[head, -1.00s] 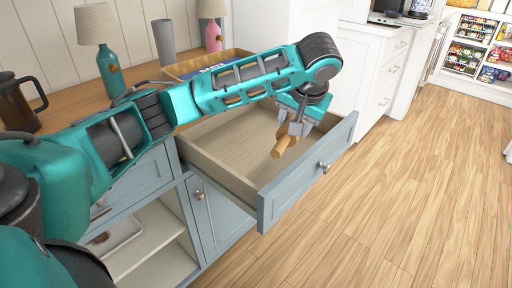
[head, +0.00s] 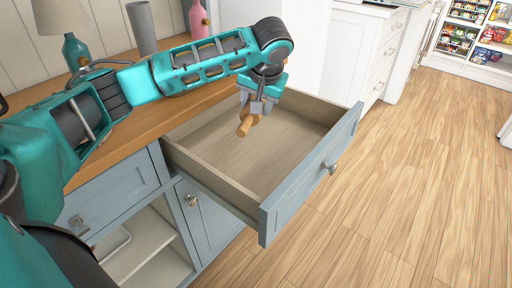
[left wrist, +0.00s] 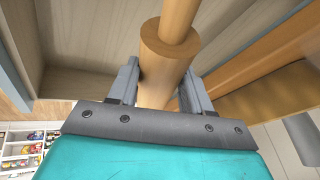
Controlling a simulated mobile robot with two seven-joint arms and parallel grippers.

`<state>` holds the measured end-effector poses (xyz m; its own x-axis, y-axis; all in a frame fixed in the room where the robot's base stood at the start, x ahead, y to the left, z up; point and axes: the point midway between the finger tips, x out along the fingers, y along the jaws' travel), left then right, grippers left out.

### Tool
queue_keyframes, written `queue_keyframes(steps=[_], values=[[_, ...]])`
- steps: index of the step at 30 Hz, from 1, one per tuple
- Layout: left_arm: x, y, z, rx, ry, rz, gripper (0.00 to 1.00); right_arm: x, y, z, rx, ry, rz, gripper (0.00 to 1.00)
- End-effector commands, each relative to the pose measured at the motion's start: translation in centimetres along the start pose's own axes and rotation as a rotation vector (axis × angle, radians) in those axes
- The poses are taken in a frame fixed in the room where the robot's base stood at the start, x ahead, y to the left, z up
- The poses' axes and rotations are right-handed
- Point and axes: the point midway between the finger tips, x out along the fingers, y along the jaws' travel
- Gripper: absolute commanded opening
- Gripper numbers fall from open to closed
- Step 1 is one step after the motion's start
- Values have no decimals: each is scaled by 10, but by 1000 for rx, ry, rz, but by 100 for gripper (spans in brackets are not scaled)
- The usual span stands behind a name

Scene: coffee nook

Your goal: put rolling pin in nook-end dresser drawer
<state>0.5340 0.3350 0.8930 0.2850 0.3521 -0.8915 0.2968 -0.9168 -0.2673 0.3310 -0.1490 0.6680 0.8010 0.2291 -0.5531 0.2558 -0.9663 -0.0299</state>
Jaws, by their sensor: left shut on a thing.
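The wooden rolling pin (head: 246,124) is in my left gripper (head: 258,108), which is shut on it. The left wrist view shows the thick end of the rolling pin (left wrist: 165,60) between the two fingers (left wrist: 160,88), with the thinner handle rising from it. The dresser drawer (head: 262,150) is pulled open and its floor is bare. In the head view the gripper and pin appear over the back part of the drawer; their height above its floor is hard to tell. The right gripper is not in view.
The wooden dresser top (head: 130,135) lies behind and left of the drawer. A teal bottle lamp (head: 75,50), a grey vase (head: 141,28) and a pink bottle (head: 199,20) stand on it. Open wooden floor (head: 400,190) lies to the right.

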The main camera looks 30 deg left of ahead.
Motion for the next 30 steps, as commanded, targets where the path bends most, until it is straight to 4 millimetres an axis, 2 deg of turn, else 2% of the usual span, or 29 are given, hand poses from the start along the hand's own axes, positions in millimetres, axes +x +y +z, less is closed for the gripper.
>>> queue_keyframes(steps=[1,3,9,17,24,30], values=[[16,4,6,-2,0,-2,3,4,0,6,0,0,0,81],[32,9,13,-1,2,-2,3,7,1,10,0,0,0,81],[70,21,28,-2,2,-1,3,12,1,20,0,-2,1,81],[88,26,35,-3,4,0,3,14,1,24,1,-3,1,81],[118,35,48,-2,3,-1,3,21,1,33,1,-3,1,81],[120,36,49,-3,4,0,3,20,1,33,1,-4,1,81]])
